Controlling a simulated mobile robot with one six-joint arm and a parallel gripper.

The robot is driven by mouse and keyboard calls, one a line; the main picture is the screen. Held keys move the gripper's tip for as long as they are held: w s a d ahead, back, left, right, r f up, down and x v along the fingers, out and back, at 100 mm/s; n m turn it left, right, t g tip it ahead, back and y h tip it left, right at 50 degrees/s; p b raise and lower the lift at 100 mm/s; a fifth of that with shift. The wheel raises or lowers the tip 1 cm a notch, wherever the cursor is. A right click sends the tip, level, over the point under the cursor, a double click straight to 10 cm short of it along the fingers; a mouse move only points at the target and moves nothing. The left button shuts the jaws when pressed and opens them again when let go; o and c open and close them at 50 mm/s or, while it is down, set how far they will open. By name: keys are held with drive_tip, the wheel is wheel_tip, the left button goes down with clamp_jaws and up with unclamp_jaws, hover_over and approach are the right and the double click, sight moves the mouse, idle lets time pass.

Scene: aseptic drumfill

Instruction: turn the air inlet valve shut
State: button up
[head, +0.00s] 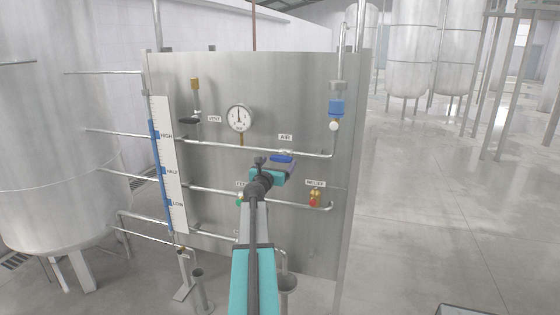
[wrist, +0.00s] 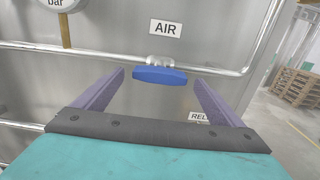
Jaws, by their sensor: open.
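The air inlet valve has a blue lever handle (head: 283,157) just under the AIR label (head: 286,137) on the steel panel. In the wrist view the blue handle (wrist: 160,75) lies level, in line with the horizontal pipe behind it. My gripper (head: 280,165) is in front of the valve. In the wrist view its two purple fingers (wrist: 160,82) are spread wide, one on each side of the handle. No contact between fingers and handle shows. My arm hides part of the panel below.
A pressure gauge (head: 239,118) sits left of the valve. A red and yellow relief valve (head: 315,197) is below right, and a blue filter fitting (head: 336,107) is above right. A level scale (head: 169,165) stands at the left. Open floor (head: 440,200) lies to the right.

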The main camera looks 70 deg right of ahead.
sight(281, 159)
drive_tip(key=shift+w+d, duration=0.1)
drive_tip(key=shift+d, duration=1.2)
drive_tip(key=c, duration=1.1)
drive_tip(key=shift+o, duration=0.2)
